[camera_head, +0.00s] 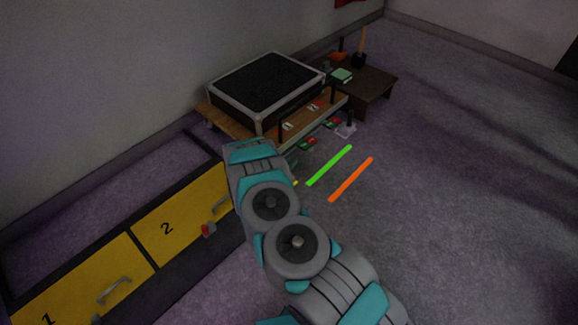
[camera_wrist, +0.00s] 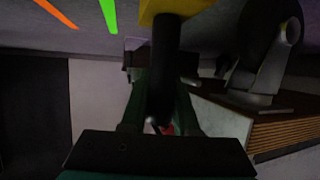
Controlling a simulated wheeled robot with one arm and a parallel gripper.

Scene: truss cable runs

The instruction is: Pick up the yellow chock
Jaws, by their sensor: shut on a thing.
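The yellow chock (camera_wrist: 175,8) shows at the top of the wrist view, with a dark upright bar (camera_wrist: 165,60) running down from it. My gripper (camera_wrist: 160,85) has its green fingers on either side of this bar and is shut on it. The bar looks like the chock's handle, though the dim light hides where they join. In the head view only a small yellow bit (camera_head: 295,183) shows beside my arm; my gripper is hidden there behind the arm.
Green (camera_head: 329,166) and orange (camera_head: 351,179) strips lie on the floor. A black case (camera_head: 265,85) rests on a wooden bench (camera_head: 222,119). A dark low table (camera_head: 374,88) stands behind. Yellow drawers (camera_head: 180,222) stand at left. The floor at right is clear.

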